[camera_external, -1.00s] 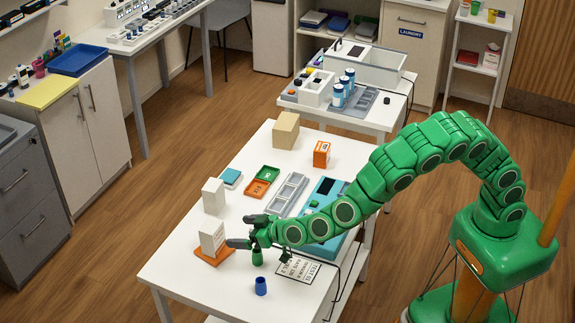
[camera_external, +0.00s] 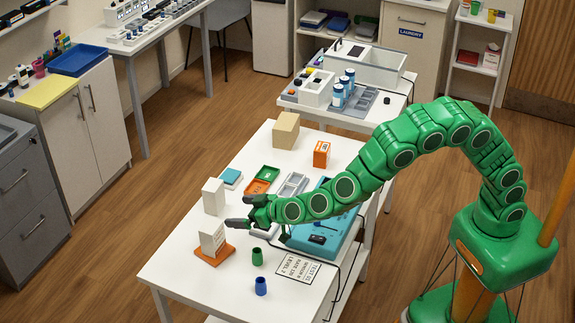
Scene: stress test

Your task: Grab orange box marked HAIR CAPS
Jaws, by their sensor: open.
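An orange box (camera_external: 321,154) with a white label stands upright near the far right part of the white table (camera_external: 180,262). Its lettering is too small to read. My gripper (camera_external: 236,212) is over the left middle of the table, well to the left of and nearer than the orange box. Its fingers point left and are apart, with nothing seen between them. My green arm reaches in from the right and covers part of the table.
White boxes (camera_external: 213,196) and a white sign on an orange base (camera_external: 212,240) stand near my gripper. Green (camera_external: 257,257) and blue (camera_external: 261,286) cups stand in front. A teal case (camera_external: 325,235) lies under my arm.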

